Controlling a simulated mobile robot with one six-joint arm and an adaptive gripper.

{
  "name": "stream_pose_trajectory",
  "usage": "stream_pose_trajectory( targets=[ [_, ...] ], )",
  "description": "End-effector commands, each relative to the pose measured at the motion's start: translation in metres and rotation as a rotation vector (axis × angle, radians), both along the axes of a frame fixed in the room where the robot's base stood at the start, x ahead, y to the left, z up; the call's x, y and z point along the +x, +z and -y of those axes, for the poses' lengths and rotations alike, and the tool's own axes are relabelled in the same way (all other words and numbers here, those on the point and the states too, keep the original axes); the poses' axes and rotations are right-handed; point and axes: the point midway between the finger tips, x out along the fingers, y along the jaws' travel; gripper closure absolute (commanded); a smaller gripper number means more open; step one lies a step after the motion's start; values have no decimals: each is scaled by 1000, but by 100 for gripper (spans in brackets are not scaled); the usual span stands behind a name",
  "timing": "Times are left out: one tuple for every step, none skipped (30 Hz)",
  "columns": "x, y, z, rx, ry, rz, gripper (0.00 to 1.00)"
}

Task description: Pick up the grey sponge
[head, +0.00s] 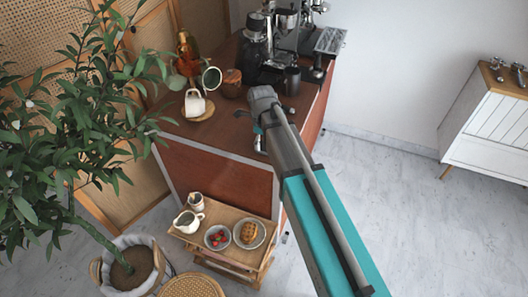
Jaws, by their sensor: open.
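I cannot make out the grey sponge in the head view; it may be hidden behind my arm or too small to tell. My gripper (259,139) is above the near part of the reddish-brown cart top (195,132), partly hidden by my own arm. It is small in the picture, but it is open, and I see nothing held in it.
A white cup (194,103), a brown pot (231,83) and an amber bottle (187,51) stand on the cart's left part. An espresso machine (287,35) and a dark cup (292,80) stand at the back. A small wooden table (185,236) with food stands in front; a leafy plant (75,130) is left.

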Motion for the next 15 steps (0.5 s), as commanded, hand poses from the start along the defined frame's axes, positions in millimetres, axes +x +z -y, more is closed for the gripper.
stream_pose_trajectory(
  targets=[
    [0,-8,1,0,0,0,0],
    [0,-11,1,0,0,0,0],
    [0,-13,0,0,0,0,0],
    [0,-16,0,0,0,0,0],
    [0,-17,0,0,0,0,0],
    [0,-20,0,0,0,0,0],
    [0,-21,0,0,0,0,0],
    [0,-22,0,0,0,0,0],
    [0,-24,0,0,0,0,0],
    [0,-24,0,0,0,0,0],
    [0,-25,0,0,0,0,0],
    [0,-25,0,0,0,0,0],
    [0,-25,0,0,0,0,0],
    [0,-25,0,0,0,0,0],
    [0,-25,0,0,0,0,0]
  ],
)
